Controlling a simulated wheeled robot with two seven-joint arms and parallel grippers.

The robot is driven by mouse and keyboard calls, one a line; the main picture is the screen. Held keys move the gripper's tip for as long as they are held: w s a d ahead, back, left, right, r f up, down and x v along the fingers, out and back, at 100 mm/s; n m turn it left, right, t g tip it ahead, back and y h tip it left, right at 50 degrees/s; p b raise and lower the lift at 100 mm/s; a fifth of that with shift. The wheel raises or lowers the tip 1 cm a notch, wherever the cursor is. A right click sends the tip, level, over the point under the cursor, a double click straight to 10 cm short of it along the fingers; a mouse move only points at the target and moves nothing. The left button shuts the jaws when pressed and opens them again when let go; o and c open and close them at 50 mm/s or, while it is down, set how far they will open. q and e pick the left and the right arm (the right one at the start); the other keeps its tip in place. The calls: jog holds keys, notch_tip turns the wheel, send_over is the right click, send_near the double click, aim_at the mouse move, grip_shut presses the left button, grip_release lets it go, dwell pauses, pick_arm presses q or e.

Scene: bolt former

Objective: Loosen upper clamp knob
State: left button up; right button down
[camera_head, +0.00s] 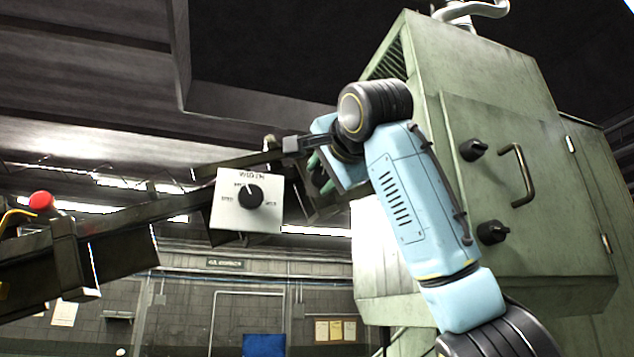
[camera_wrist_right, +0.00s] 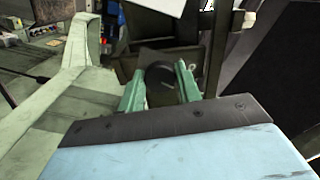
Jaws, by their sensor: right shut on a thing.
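My right gripper (camera_wrist_right: 160,88) has its two green fingers on either side of a dark round knob (camera_wrist_right: 160,73), which is the clamp knob, and is shut on it. In the head view, my right arm crosses in front of the green cabinet, and the right gripper (camera_head: 317,167) is at the bracket by the end of the rails. The knob is mostly hidden there by the gripper and wrist. My left gripper is in neither view.
A white WIDTH panel (camera_head: 246,208) with a black dial (camera_head: 248,196) hangs just left of the gripper. Dark rails (camera_head: 120,225) run left, with a red button (camera_head: 41,201). The green cabinet (camera_head: 530,190) stands close on the right, with black latches and a handle (camera_head: 520,175).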

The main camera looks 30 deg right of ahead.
jog(key=shift+f+m+b, duration=0.15)
jog(key=shift+m+b, duration=0.35)
jog(key=shift+m, duration=0.5)
jog(key=m+b, duration=0.1)
jog(key=m, duration=0.3)
jog(key=shift+m, duration=0.8)
jog(key=c, duration=0.8)
grip_release()
jog(key=shift+c, duration=0.2)
jog(key=shift+s, duration=0.1)
jog(key=shift+s+a+b, duration=0.1)
jog(key=shift+s+b, duration=0.25)
jog(key=b+v, duration=0.2)
jog(key=v, duration=0.5)
jog(key=shift+b, duration=0.35)
